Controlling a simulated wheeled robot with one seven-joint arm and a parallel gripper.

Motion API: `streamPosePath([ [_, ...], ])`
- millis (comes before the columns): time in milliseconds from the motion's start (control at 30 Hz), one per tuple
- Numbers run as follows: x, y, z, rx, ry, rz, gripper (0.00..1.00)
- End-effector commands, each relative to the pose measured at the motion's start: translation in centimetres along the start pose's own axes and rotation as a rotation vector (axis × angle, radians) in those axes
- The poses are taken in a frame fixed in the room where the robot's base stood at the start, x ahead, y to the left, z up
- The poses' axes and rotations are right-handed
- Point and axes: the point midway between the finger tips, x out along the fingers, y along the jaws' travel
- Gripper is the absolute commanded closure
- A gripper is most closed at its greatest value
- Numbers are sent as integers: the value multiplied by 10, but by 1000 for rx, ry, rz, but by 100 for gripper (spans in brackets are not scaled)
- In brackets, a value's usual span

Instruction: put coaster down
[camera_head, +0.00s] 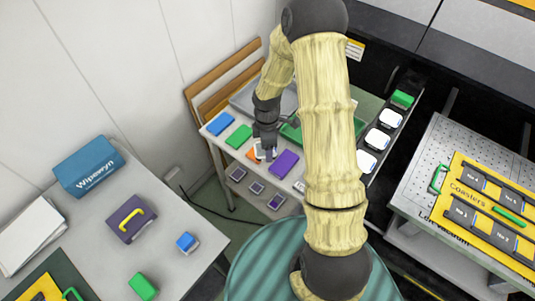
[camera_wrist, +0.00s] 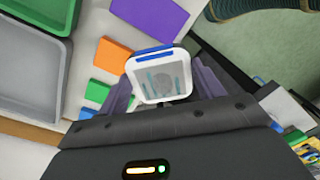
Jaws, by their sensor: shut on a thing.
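My gripper (camera_head: 264,152) is over the front edge of the small white table (camera_head: 215,143), shut on a coaster. The coaster (camera_wrist: 159,78) is a white rounded square with a grey printed face and a blue strip along one edge. In the wrist view it sits between the two purple-grey fingers of my gripper (camera_wrist: 160,85). In the head view the coaster (camera_head: 262,154) shows only in part below the fingers. An orange pad (camera_wrist: 112,55) lies on the table just beyond it. Whether the coaster touches the table cannot be told.
The table also holds a blue pad (camera_head: 220,123), a green pad (camera_head: 239,136), a purple pad (camera_head: 285,163), a grey tray (camera_wrist: 30,75) and a green tray (camera_wrist: 38,28). White coasters (camera_head: 377,139) stand in a black rack at right. A yellow Coasters board (camera_head: 462,222) lies farther right.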

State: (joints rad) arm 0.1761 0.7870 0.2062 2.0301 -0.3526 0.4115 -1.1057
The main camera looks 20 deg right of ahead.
Motion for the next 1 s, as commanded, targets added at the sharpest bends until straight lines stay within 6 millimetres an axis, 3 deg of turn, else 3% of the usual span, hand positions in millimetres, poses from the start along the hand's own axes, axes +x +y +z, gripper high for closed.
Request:
streamPosePath([
  [233, -24, -1, 0, 1, 1, 0, 64],
  [833, -25, -1, 0, 4, 0, 0, 64],
  [1000, -24, 12, 10, 63, 2, 5, 64],
])
